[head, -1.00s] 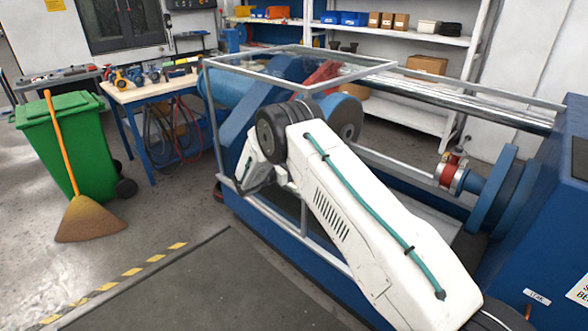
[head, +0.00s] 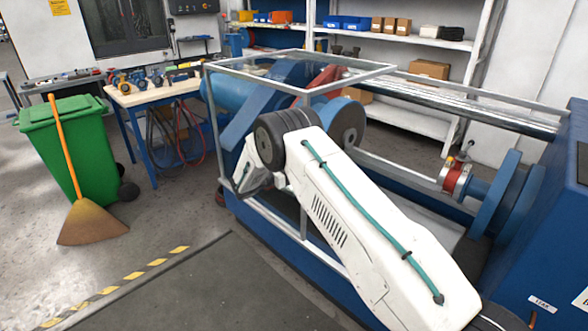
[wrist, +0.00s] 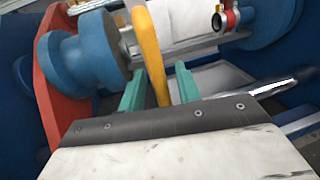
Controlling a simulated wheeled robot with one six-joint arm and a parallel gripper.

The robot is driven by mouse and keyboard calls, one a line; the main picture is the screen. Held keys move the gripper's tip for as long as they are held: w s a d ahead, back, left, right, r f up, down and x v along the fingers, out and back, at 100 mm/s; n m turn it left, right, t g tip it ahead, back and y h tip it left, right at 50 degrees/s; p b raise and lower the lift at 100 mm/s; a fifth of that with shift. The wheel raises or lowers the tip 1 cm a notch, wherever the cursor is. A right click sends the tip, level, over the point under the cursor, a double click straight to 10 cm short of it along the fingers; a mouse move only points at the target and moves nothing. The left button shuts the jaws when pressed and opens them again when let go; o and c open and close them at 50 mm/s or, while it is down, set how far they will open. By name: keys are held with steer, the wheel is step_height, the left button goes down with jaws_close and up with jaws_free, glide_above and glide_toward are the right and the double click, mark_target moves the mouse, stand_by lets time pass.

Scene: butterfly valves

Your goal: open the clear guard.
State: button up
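The clear guard (head: 250,79) is a see-through box with a grey metal frame, standing over the left part of the blue machine in the head view. My white arm crosses in front of it and hides part of its front. In the wrist view my gripper (wrist: 160,77) shows two teal fingers standing apart. A curved yellow handle (wrist: 150,45) runs into the gap between them, nearer the left finger; I see a gap to the right finger. I cannot tell whether the left finger touches it. The handle is hidden in the head view.
The blue machine (head: 560,200) has a red-ringed fitting (head: 455,180) and a shiny bar (head: 470,108). A blue round part and a red plate (wrist: 52,80) lie close left of the fingers. A green bin (head: 75,150), broom (head: 92,222) and workbench (head: 150,92) stand left.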

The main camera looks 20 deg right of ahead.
steer(key=s+a, duration=0.1)
steer(key=a, duration=0.6)
steer(key=shift+s+a, duration=0.2)
steer(key=shift+a, duration=0.1)
steer(key=s+d+f+m+g+y, duration=0.1)
steer(key=s+f+m+g+y, duration=0.2)
steer(key=s, duration=0.5)
steer(key=s+a+r+m+y, duration=0.1)
steer(key=s+r+m+y, duration=0.4)
steer(key=s+r, duration=0.4)
steer(key=s+a+r+m+y, duration=0.1)
steer(key=s+r+m+y, duration=0.3)
steer(key=s+r, duration=0.6)
steer(key=s+a+r+m+t+y, duration=0.1)
steer(key=s+r+m+y, duration=0.4)
steer(key=s, duration=2.3)
steer(key=shift+r+m+y, duration=0.3)
steer(key=shift+r+m, duration=1.3)
steer(key=shift+r, duration=1.1)
